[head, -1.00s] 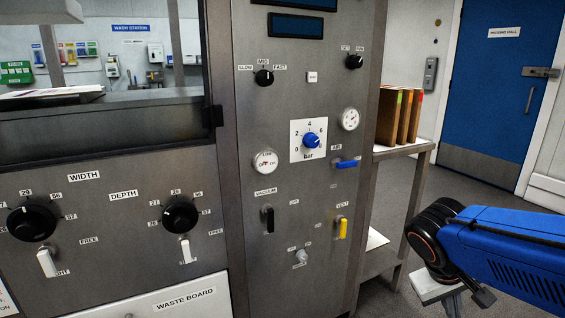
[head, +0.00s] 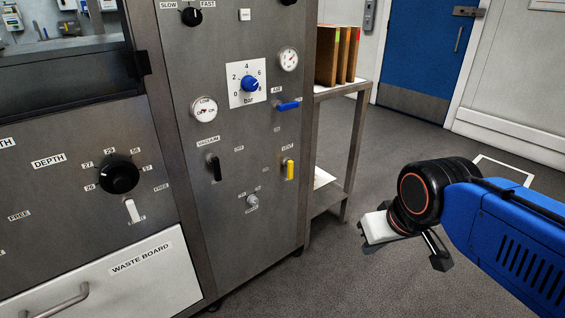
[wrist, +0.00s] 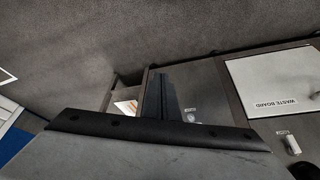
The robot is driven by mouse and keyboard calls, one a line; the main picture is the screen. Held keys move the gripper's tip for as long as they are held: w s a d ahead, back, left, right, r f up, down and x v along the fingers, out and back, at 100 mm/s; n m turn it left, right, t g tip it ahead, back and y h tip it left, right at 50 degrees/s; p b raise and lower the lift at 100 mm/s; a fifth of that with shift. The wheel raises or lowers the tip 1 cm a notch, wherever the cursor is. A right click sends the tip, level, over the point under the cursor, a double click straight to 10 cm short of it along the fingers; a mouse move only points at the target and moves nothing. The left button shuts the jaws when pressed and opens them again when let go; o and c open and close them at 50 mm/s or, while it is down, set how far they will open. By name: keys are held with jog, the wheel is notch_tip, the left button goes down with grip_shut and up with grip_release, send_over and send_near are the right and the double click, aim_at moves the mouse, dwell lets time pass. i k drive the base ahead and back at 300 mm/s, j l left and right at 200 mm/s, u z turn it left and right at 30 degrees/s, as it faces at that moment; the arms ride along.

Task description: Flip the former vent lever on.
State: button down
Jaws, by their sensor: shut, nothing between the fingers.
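The yellow lever (head: 290,169) is on the right of the grey steel panel in the head view, pointing straight up and down. The small label above it looks like VENT but is hard to read. My gripper (wrist: 163,96) is shut and empty in the wrist view. In the head view my gripper (head: 440,258) is low at the right, in front of the panel and well apart from the lever. The wrist view does not clearly show the yellow lever.
A black vacuum lever (head: 215,168), a blue air lever (head: 288,105) and a small grey toggle (head: 252,200) surround the yellow lever. A steel shelf (head: 345,90) holding brown boards stands right of the panel. Open floor (head: 400,145) lies beyond it.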

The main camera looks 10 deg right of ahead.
aim_at(290, 164)
jog(key=i+l+z, duration=0.25)
jog(key=i+l, duration=0.45)
